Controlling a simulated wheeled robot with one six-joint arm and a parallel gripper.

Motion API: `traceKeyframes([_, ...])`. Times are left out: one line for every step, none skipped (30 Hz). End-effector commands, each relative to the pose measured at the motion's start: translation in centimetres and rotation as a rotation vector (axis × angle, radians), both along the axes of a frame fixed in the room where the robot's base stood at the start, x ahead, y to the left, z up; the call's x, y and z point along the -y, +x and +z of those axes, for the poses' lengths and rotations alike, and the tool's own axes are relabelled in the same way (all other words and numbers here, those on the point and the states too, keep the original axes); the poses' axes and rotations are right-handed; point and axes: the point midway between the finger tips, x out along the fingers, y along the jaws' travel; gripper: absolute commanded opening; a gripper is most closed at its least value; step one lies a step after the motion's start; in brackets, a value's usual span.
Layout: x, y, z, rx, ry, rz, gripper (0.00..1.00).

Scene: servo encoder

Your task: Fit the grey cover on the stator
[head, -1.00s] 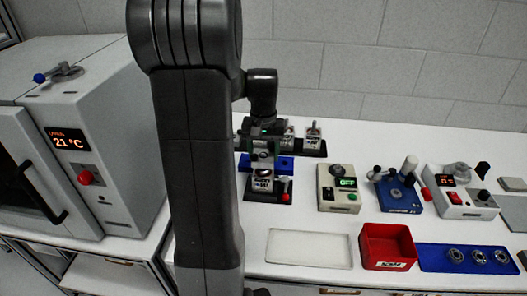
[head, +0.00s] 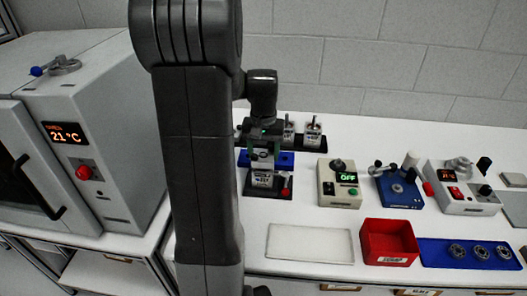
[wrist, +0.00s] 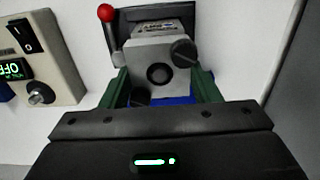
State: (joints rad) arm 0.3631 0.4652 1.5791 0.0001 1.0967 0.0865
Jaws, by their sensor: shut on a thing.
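My gripper (head: 263,160) is shut on the grey cover (wrist: 158,74), whose sides lie between the green fingers in the wrist view. The cover is a square plate with a dark round hole in the middle and two dark knobs at opposite corners. The stator (head: 262,180) is a silver block with a printed label. It stands in a black holder (head: 284,195) with a red-tipped lever. The cover is just above the stator in the head view. Whether they touch cannot be told. The stator's top is mostly hidden by the cover and fingers.
A blue tray (head: 287,158) and a black rack with silver motors (head: 313,132) stand behind. A beige box (head: 340,185) showing OFF is close on the right. A white mat (head: 309,244), red bin (head: 388,242) and blue mat with bearings (head: 430,256) lie in front. An oven (head: 105,150) stands left.

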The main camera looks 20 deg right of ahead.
Motion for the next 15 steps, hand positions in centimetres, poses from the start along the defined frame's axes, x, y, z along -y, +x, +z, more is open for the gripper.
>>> traceKeyframes([0.0, 0.0, -0.1, 0.0, 0.0, 0.0, 0.3])
traceKeyframes([0.0, 0.0, -0.2, 0.0, 0.0, 0.0, 0.3])
traceKeyframes([0.0, 0.0, -0.3, 0.0, 0.0, 0.0, 0.3])
traceKeyframes([0.0, 0.0, -0.4, 0.0, 0.0, 0.0, 0.3])
traceKeyframes([0.0, 0.0, -0.5, 0.0, 0.0, 0.0, 0.3])
traceKeyframes([0.0, 0.0, -0.7, 0.0, 0.0, 0.0, 0.3])
traceKeyframes([0.0, 0.0, -0.8, 0.0, 0.0, 0.0, 0.3])
traceKeyframes([0.0, 0.0, -0.9, 0.0, 0.0, 0.0, 0.3])
traceKeyframes([0.0, 0.0, -1.0, -0.001, 0.0, 0.0, 0.3])
traceKeyframes([0.0, 0.0, -1.1, -0.001, 0.0, 0.0, 0.3])
traceKeyframes([0.0, 0.0, -1.3, -0.001, 0.0, 0.0, 0.3])
traceKeyframes([0.0, 0.0, -1.4, -0.001, 0.0, 0.0, 0.3])
traceKeyframes([0.0, 0.0, -1.5, -0.001, 0.0, 0.0, 0.3])
traceKeyframes([0.0, 0.0, -1.6, -0.001, 0.0, 0.0, 0.3])
traceKeyframes([0.0, 0.0, -1.7, -0.001, 0.0, 0.0, 0.3])
